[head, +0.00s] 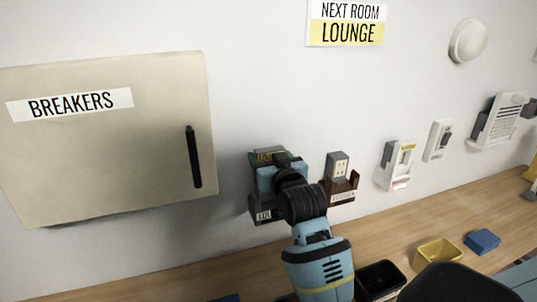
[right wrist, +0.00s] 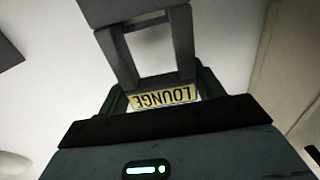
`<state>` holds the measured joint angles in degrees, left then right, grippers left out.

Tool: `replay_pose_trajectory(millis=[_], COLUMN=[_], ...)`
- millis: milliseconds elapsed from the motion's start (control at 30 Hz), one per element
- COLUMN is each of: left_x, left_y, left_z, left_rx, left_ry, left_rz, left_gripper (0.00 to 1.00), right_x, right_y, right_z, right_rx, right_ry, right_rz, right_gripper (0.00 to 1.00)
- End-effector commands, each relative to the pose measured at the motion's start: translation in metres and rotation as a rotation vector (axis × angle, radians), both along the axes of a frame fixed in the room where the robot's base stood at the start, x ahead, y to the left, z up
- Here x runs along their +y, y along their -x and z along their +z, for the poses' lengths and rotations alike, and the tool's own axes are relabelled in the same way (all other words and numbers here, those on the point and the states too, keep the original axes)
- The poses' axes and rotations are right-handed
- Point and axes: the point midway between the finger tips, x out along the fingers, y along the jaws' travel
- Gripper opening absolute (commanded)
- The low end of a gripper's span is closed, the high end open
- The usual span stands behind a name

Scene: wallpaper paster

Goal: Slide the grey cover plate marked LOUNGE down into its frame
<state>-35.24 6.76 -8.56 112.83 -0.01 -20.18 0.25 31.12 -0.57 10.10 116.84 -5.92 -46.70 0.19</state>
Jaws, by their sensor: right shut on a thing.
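The grey cover plate (right wrist: 123,58) has a rectangular opening and a yellow LOUNGE label, which reads upside down in the right wrist view. My right gripper (head: 273,163) is shut on its labelled end; the fingers also show in the right wrist view (right wrist: 162,88). In the head view, the plate's labelled top edge (head: 267,154) shows just beyond the gripper. A dark wall frame (head: 265,215) with a partly hidden white label sits below the gripper. My gripper and wrist hide most of the plate and frame, so how far they overlap cannot be told. My left gripper is not in view.
A beige BREAKERS cabinet (head: 105,135) juts out at left. A brown frame with a socket plate (head: 338,168) is close at right. More wall fittings (head: 396,165) follow. Below, the wooden counter (head: 190,284) holds a yellow bin (head: 437,253), a black bin (head: 380,279) and blue pads (head: 482,241).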

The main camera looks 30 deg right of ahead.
Motion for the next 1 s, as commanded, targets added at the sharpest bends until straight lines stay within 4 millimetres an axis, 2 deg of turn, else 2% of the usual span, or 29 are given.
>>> replay_pose_trajectory(millis=[633,1000], left_x=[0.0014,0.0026], left_y=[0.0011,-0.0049], left_z=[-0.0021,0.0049], left_rx=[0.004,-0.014], left_ry=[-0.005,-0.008], left_rz=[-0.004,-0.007], left_gripper=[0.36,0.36], right_x=[0.0001,0.0002], right_y=[0.0002,0.0004], right_z=[0.0011,0.0015], right_rx=[-0.002,-0.002], right_ry=[0.000,0.000], right_rz=[0.000,0.000], right_gripper=[0.44,0.44])
